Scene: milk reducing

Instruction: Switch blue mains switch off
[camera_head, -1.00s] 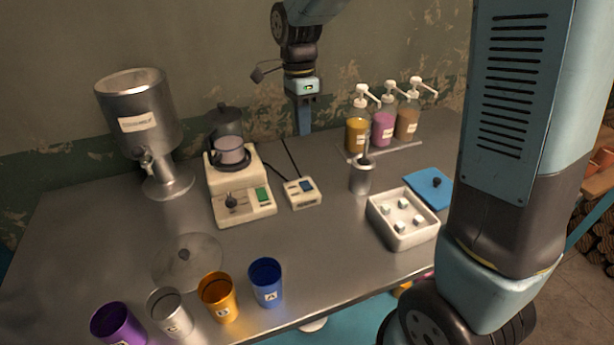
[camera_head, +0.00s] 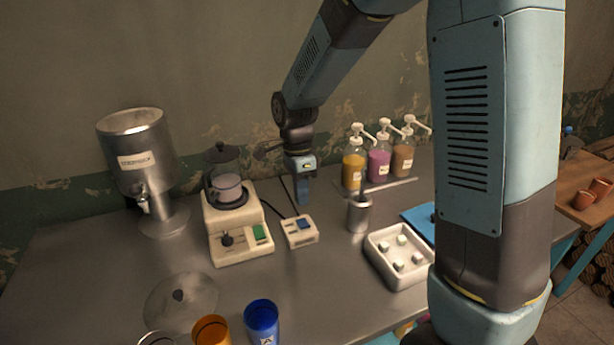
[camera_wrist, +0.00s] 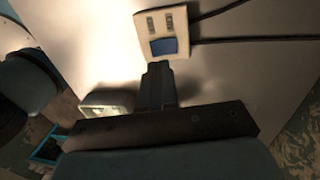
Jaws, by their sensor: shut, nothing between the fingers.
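The blue mains switch (camera_head: 304,224) is a small blue rocker on a white box (camera_head: 300,238) with a dark cable, standing on the metal table right of the white blender-like machine. In the wrist view the switch (camera_wrist: 164,47) shows on the box's near side, with two small dark slots beside it. My gripper (camera_head: 303,202) points down just above and behind the box. In the wrist view its shut, empty fingers (camera_wrist: 158,68) lie close to the switch. I cannot tell whether they touch it, or which way the rocker is tilted.
The machine (camera_head: 236,230) with a green switch stands left of the box, beside a steel dispenser (camera_head: 140,160). A metal cup (camera_head: 359,215), pump bottles (camera_head: 379,165) and a white tray (camera_head: 378,262) with cubes are to the right. Coloured cups line the front edge.

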